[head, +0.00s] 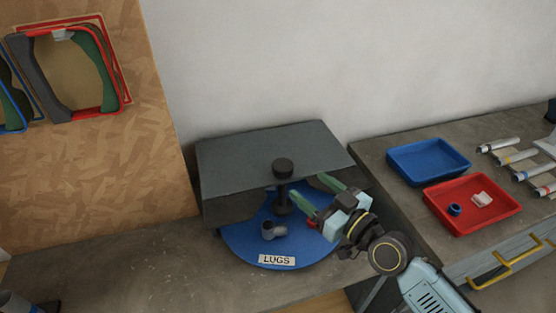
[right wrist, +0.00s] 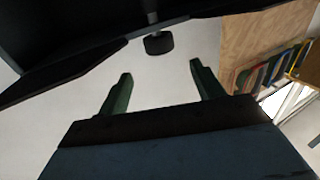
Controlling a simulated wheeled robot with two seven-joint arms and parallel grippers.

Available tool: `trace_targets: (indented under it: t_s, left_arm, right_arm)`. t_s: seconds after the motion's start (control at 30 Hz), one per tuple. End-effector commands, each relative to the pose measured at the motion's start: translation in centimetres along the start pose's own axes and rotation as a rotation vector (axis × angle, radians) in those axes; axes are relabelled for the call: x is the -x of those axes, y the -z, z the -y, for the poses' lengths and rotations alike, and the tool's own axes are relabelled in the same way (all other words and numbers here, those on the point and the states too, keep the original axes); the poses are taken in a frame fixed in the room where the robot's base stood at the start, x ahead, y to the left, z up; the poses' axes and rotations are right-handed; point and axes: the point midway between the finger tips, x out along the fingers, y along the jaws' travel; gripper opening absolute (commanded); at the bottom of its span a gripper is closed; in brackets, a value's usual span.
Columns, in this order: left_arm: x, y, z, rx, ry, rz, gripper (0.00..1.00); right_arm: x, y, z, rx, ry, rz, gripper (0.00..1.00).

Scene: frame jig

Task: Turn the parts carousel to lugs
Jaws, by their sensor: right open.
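The parts carousel is a blue round plate (head: 238,243) under a dark grey cover (head: 240,165). A white label reading LUGS (head: 277,260) faces front on its rim. A black post with a knob (head: 283,168) stands at the centre. A grey lug-like part (head: 273,231) lies on the plate in front of the post. My right gripper (head: 314,190) is open with green fingers at the right side of the carousel, near the post. The right wrist view shows both fingers (right wrist: 160,95) apart with nothing between them, and a dark knob (right wrist: 159,44) beyond. My left gripper is not in view.
A blue tray (head: 428,151) and a red tray (head: 440,207) holding small parts sit on the right bench. Several tubes (head: 500,145) lie farther right. A wooden board (head: 100,170) with coloured frames stands at left. The bench left of the carousel is mostly clear.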

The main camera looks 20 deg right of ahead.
Motion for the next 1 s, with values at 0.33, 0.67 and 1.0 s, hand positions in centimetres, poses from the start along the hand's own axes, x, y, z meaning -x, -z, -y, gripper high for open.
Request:
trace_targets:
  t_s: [0.33,0.67,1.0]
  left_arm:
    - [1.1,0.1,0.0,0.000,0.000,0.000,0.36]
    - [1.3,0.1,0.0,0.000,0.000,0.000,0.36]
    - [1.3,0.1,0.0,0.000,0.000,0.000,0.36]
  right_arm:
    - [-7.0,0.3,0.0,-0.003,-0.001,-0.003,0.67]
    - [-11.7,0.1,0.0,-0.001,0.000,0.000,0.67]
    - [-12.3,0.0,0.0,-0.001,0.000,0.001,0.67]
